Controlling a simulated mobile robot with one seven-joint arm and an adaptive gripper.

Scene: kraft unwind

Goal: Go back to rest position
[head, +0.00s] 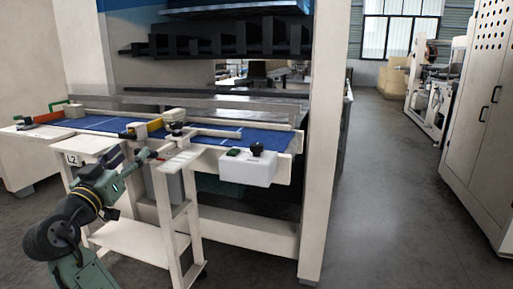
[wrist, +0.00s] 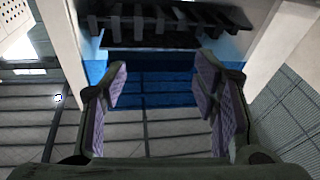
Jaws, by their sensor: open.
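My gripper (wrist: 163,88) is open in the wrist view. In the head view my green arm rises from the lower left toward the front of the machine's blue bed (head: 105,124).
A white cart (head: 140,240) marked L2 stands close to my arm. A white control box (head: 248,168) with a black knob sits at the bed's front right. Tall cabinets (head: 485,120) stand far right. The grey aisle (head: 375,200) between is clear.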

